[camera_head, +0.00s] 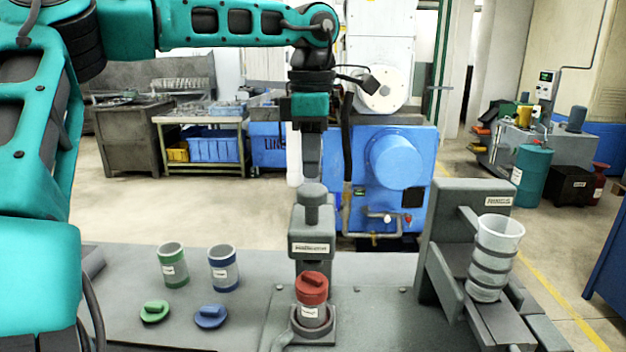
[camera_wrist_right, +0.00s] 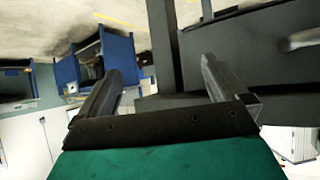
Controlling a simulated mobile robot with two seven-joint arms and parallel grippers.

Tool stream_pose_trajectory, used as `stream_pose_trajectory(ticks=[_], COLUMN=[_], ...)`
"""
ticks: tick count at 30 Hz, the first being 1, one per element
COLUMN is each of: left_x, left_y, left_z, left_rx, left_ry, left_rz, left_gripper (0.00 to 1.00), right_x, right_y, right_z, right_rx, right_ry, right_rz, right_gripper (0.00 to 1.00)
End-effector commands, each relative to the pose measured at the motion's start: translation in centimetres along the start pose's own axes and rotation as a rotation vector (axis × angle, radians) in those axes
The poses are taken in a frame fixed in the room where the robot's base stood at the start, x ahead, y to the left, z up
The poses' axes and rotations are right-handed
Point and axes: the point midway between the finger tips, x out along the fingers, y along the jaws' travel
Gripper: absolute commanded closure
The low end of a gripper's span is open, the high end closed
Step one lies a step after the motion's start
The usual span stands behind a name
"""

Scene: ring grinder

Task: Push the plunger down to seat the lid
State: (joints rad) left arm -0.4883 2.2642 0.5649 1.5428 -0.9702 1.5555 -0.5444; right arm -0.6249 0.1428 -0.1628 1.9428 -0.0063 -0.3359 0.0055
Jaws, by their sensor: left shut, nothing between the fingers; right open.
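The press (camera_head: 312,240) stands at the middle of the bench, with a dark grey plunger knob (camera_head: 313,196) on top. My left gripper (camera_head: 311,177) is shut and empty, pointing down directly over the knob. Its tips are at or just above the knob; I cannot tell if they touch. My right gripper (camera_wrist_right: 160,78) is open and empty in the right wrist view, outside the head view.
A rack labelled RINGS (camera_head: 443,235) holds a clear ringed cup (camera_head: 493,262) at right.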

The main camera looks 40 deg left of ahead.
Motion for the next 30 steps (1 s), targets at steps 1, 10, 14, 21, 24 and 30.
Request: stream_pose_trajectory(ticks=[1,10,14,21,24,30], left_x=[-0.3,-2.5,-3.3,-3.8,-3.8,-3.8], left_y=[0.0,0.0,0.0,0.0,0.0,0.0], left_z=[0.0,0.0,0.0,0.0,0.0,0.0], left_rx=[0.000,0.000,-0.001,0.000,0.000,0.000], left_ry=[0.000,-0.001,-0.001,-0.001,-0.001,-0.001], left_rz=[0.001,0.003,0.001,0.001,0.001,0.001], left_gripper=[1.00,1.00,1.00,1.00,1.00,1.00], right_x=[0.0,0.0,0.0,0.0,0.0,0.0], right_y=[0.0,0.0,0.0,0.0,0.0,0.0], right_z=[0.1,0.1,0.1,0.1,0.1,0.2], right_rx=[0.000,0.000,0.000,0.000,0.000,0.000], right_ry=[-0.001,-0.002,-0.003,-0.003,-0.003,-0.004], right_rz=[0.000,0.000,0.000,0.000,0.000,0.000], right_gripper=[0.00,0.00,0.00,0.00,0.00,0.00])
